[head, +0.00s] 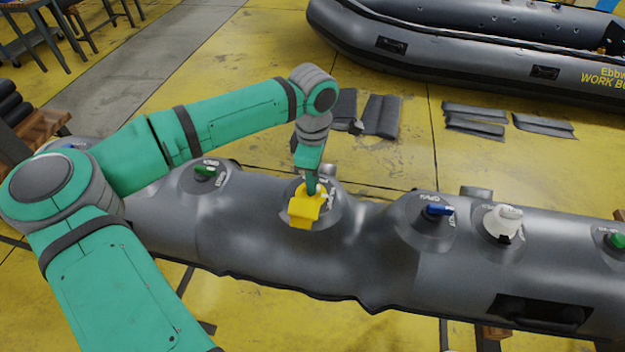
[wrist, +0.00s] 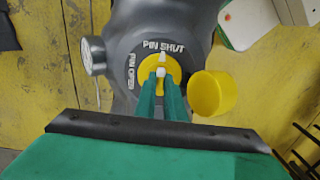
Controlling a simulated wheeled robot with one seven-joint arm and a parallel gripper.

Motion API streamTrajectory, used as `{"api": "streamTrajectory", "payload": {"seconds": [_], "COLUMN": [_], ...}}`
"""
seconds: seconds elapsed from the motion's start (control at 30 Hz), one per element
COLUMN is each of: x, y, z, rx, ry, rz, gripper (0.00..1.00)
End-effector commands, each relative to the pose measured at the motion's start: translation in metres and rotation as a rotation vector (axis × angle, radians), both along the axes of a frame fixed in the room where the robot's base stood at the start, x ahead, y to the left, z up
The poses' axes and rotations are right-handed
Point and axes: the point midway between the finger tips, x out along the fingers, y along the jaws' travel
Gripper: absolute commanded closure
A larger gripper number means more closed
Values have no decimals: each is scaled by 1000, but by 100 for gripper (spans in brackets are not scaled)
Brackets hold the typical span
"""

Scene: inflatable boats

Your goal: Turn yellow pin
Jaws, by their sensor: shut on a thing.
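The yellow valve (head: 301,221) sits on the grey inflatable tube, under my gripper (head: 313,192). In the wrist view it is a yellow ring (wrist: 146,70) with a small pale pin (wrist: 161,72) at its middle. My gripper (wrist: 161,88) comes down from above with its green fingers close together on the pin, hiding part of it. A white pointer (wrist: 162,57) points up to the PIN SHUT lettering. PIN OPEN is lettered on the left. The yellow cap (wrist: 211,93) hangs open, to the right of the valve in the wrist view.
Along the same grey tube (head: 375,225) are a green valve (head: 204,172) to the left, and a blue valve (head: 437,210), a white valve (head: 503,222) and another green one to the right. A metal fitting (wrist: 93,55) stands beside the yellow valve. A larger boat (head: 480,45) lies behind.

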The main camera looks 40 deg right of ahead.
Motion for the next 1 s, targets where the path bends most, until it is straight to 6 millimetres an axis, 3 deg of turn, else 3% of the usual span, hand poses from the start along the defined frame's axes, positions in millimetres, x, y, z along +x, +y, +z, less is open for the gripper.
{"api": "streamTrajectory", "payload": {"seconds": [0.17,0.2,0.27,0.67,1.0], "x": [1,1,1,0,1], "y": [0,0,0,-1,0], "z": [1,1,1,6,64], "rx": [-1,-1,0,0,-1], "ry": [-3,-3,-3,-3,-5], "rz": [0,0,0,0,1], "gripper": [100,86,72,72,72]}}
